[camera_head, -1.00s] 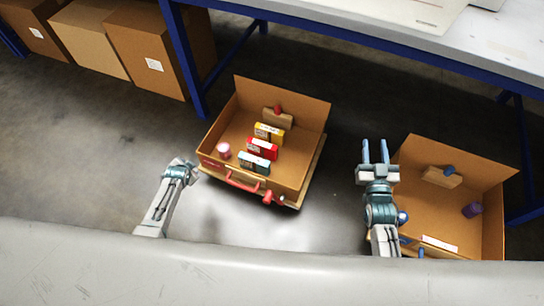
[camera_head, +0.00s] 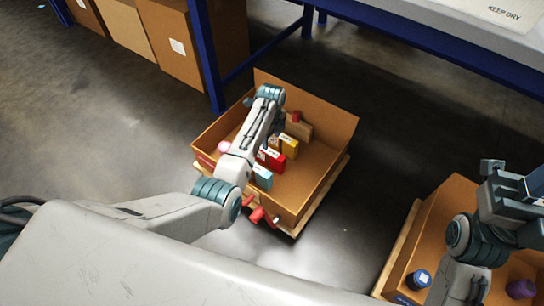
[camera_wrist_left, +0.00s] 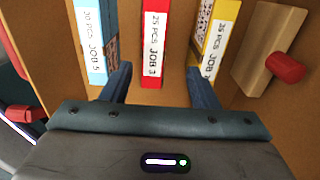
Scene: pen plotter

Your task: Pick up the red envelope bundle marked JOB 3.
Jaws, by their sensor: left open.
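The red envelope bundle (camera_head: 272,159) stands upright in the left cardboard box (camera_head: 335,118), between a light blue bundle (camera_head: 262,178) and a yellow one (camera_head: 289,146). In the left wrist view the red bundle (camera_wrist_left: 155,40) shows a white label reading "25 PCS JOB 3". My left gripper (camera_wrist_left: 160,74) is open, its fingers on either side of the red bundle's line in the picture, with nothing held. I cannot tell whether they touch it. In the head view my left arm hides its jaws and part of the bundles. My right gripper (camera_head: 512,187) is above the right box; its jaws are unclear.
In the left wrist view the light blue bundle (camera_wrist_left: 90,38) and yellow bundle (camera_wrist_left: 215,40) stand close on both sides. A wooden block with a red knob (camera_wrist_left: 286,68) lies beyond the yellow one. The right box (camera_head: 428,228) holds a blue-topped jar (camera_head: 418,280).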

